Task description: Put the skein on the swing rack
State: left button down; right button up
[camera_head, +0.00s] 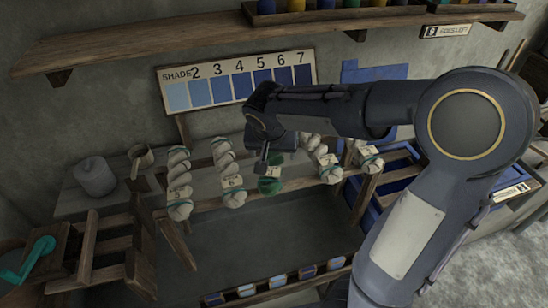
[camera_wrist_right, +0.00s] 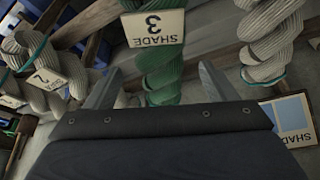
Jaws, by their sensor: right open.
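Several cream skeins hang in a row on a wooden rack, such as those at the left (camera_head: 179,185) and second from left (camera_head: 228,172) in the head view. A skein with a green lower part (camera_head: 270,186) hangs mid-row, partly hidden behind my right gripper (camera_head: 263,158). In the right wrist view this skein (camera_wrist_right: 163,82) bears a tag reading SHADE 3. My open right gripper (camera_wrist_right: 158,82) has a finger on either side of its green part. I cannot tell whether the fingers touch it. Which part is the swing rack is unclear. My left gripper is not in view.
A shade board (camera_head: 237,80) numbered 2 to 7 stands behind the row. A wooden shelf (camera_head: 200,42) spans above. Blue trays (camera_head: 372,215) lie at the right.

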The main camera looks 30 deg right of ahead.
jog(key=x, duration=0.2)
jog(key=shift+w+d+f, duration=0.1)
jog(key=shift+w+f, duration=0.05)
jog(key=shift+f, duration=0.15)
jog(key=shift+r, duration=0.1)
jog(key=c, duration=1.2)
